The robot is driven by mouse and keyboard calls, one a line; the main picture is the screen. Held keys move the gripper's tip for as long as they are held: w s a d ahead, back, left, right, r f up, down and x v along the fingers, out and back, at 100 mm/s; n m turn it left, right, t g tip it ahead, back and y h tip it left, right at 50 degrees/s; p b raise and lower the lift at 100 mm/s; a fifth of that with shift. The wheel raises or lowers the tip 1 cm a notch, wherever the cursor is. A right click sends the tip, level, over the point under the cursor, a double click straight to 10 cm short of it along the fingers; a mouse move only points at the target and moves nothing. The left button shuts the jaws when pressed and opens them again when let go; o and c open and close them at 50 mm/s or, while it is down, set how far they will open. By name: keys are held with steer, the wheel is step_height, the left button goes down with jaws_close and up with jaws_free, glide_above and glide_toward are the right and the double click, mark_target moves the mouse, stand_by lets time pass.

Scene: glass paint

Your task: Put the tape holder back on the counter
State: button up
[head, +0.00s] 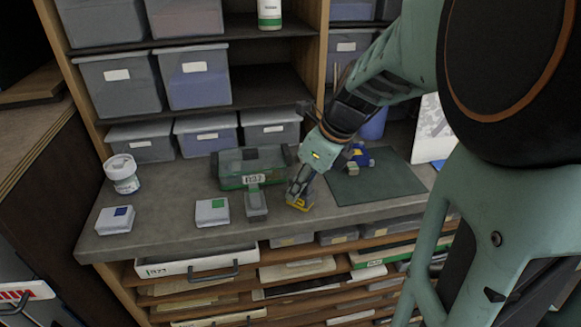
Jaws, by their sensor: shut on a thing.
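My gripper (299,197) is low over the front middle of the grey counter (170,218), pointing down. It is shut on a small yellow thing, which I take to be the tape holder (299,207). Only its yellow lower part shows; the fingers hide the rest. It is at or just above the counter top, near the front edge; I cannot tell whether it touches.
A green box (252,178) and a grey object (256,203) stand left of my gripper. Two small white boxes (115,220) (212,212) and a white tub (122,174) are further left. A blue and yellow item (360,156) lies on the dark green mat (385,185).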

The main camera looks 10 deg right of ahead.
steer(key=shift+r, duration=0.1)
steer(key=shift+f, duration=0.25)
steer(key=o, duration=1)
steer(key=shift+r, duration=0.15)
